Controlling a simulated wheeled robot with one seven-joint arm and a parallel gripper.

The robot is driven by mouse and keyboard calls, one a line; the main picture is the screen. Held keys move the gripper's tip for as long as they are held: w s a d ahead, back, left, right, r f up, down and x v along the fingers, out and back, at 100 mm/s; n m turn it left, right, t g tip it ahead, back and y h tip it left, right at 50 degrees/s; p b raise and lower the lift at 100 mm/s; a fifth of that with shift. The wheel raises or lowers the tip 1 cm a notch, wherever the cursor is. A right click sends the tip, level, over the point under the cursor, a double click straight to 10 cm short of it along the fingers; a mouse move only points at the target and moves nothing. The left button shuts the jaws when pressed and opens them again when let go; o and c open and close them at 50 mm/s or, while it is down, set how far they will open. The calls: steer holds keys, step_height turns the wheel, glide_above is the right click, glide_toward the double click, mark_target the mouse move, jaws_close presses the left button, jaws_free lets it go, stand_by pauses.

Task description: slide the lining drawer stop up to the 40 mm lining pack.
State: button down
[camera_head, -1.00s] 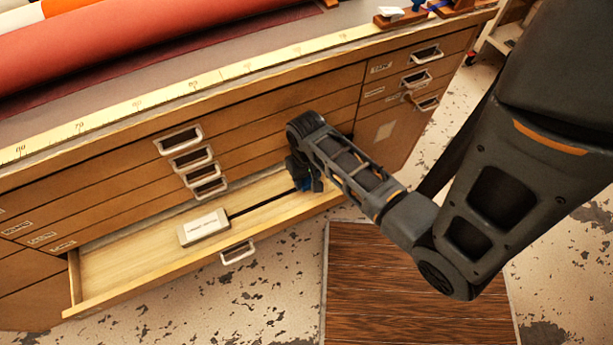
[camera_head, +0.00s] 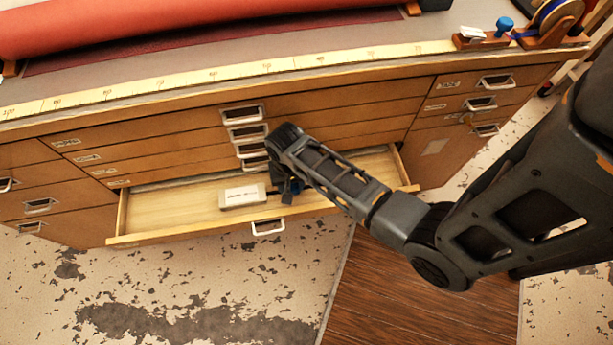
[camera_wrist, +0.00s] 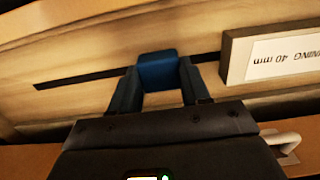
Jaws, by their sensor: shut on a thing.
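The lining pack (camera_head: 242,196) is a pale block lying in the open drawer (camera_head: 165,207). In the wrist view the pack (camera_wrist: 270,54) carries a label that reads 40 mm. The drawer stop (camera_wrist: 158,70) is a small blue block on a dark slot line (camera_wrist: 95,75) in the drawer floor. My gripper (camera_wrist: 158,82) is shut on the stop, one finger on each side. A short gap shows between the stop with its near finger and the pack's end. In the head view my gripper (camera_head: 289,188) is just right of the pack, and my arm mostly hides the stop.
The drawer's front panel with its handle (camera_head: 268,227) runs along the near side. Shut drawers (camera_head: 200,140) rise behind it. The worktop holds a red roll (camera_head: 200,25) and a yellow measuring strip (camera_head: 160,82). The drawer floor left of the pack is clear.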

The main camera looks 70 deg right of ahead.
steer(key=shift+w+a, duration=0.15)
steer(key=shift+w, duration=0.1)
steer(key=c, duration=0.5)
jaws_free()
step_height(320, 180, up, 8)
steer(key=shift+f+p, duration=0.2)
steer(key=shift+p, duration=0.1)
steer(key=shift+r, duration=0.1)
steer(key=shift+c, duration=0.5)
